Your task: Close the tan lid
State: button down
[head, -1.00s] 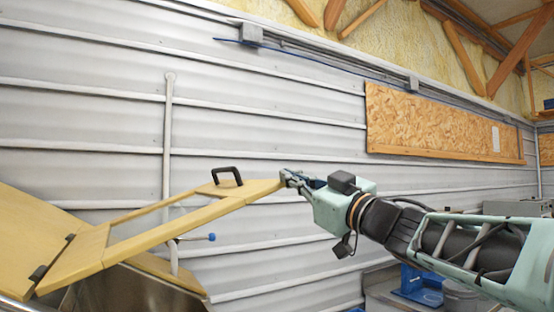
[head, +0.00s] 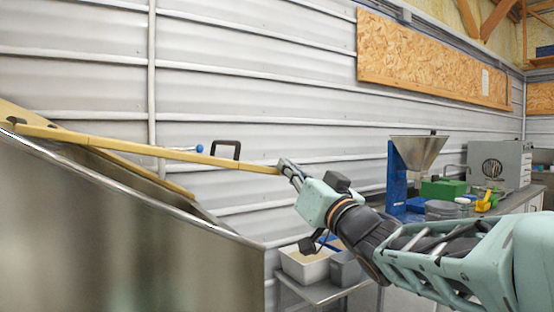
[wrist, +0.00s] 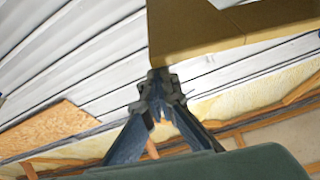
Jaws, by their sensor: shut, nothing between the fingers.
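The tan lid (head: 182,154) is raised above the steel hopper (head: 120,235), hinged at the far left and seen nearly edge-on in the head view. It has a black handle (head: 226,148) on top near its free end. My gripper (head: 284,167) is at the free end of the lid, its fingertips at or touching that edge. In the wrist view, the lid (wrist: 195,35) fills the top middle, just beyond my gripper (wrist: 160,88). The fingers are shut and hold nothing. Whether the tips press on the lid is hard to tell.
To the right, a bench (head: 525,200) carries a metal funnel (head: 418,150) on a blue stand, a green box (head: 442,189) and a grey machine (head: 497,163). White bins (head: 305,264) stand on a lower shelf beside the hopper.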

notch_tip(320, 180, down, 10)
jog(key=s+a+m+b, duration=0.1)
jog(key=a+b, duration=0.1)
jog(key=b, duration=0.4)
jog(key=shift+s+a+b, duration=0.25)
jog(key=shift+b, duration=0.15)
jog(key=shift+r, duration=0.1)
jog(key=shift+r, duration=0.2)
